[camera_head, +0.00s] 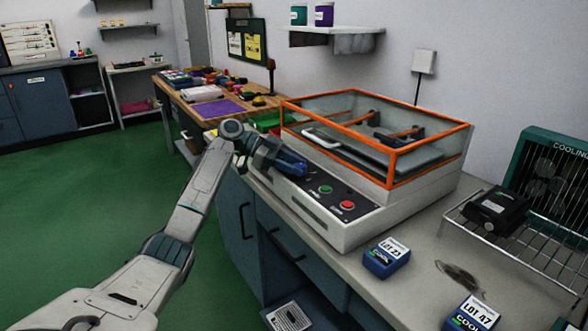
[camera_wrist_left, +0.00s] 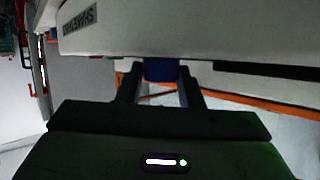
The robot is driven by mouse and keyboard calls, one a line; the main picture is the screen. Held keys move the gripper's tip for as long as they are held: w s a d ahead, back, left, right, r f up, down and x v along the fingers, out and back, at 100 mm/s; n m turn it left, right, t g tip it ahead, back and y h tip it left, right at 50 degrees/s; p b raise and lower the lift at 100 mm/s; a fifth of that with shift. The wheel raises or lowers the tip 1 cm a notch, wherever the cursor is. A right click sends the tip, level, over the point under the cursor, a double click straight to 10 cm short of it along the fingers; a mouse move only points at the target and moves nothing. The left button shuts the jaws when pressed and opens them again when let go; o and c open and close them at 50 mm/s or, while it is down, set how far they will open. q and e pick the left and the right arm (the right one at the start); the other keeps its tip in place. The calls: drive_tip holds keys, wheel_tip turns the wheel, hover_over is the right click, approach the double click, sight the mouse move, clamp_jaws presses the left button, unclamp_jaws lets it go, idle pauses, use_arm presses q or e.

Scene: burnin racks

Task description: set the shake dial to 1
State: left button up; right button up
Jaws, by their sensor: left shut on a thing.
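The shake machine (camera_head: 345,229) is a white box with a dark front panel and an orange-framed clear cover. My left gripper (camera_head: 296,167) is at the left part of its panel, left of the green button. In the left wrist view, the two fingers of my left gripper (camera_wrist_left: 161,84) are shut on a small dark blue piece, the shake dial (camera_wrist_left: 161,70). The dial's scale and pointer are hidden, so its setting cannot be read. My right gripper is in neither view.
A green button (camera_head: 325,189) and a red button (camera_head: 347,205) sit right of my gripper. A blue box marked LOT (camera_head: 386,261) stands on the bench in front of the machine. A wire rack (camera_head: 470,228) holds a black unit at the right.

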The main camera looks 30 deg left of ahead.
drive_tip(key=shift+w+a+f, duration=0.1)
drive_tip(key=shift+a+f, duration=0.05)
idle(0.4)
use_arm(q)
drive_tip(key=o, duration=1)
drive_tip(key=shift+c, duration=0.2)
drive_tip(key=b+v, duration=0.1)
drive_tip(key=v, duration=0.9)
drive_tip(key=shift+a+r, duration=0.15)
drive_tip(key=shift+a, duration=0.25)
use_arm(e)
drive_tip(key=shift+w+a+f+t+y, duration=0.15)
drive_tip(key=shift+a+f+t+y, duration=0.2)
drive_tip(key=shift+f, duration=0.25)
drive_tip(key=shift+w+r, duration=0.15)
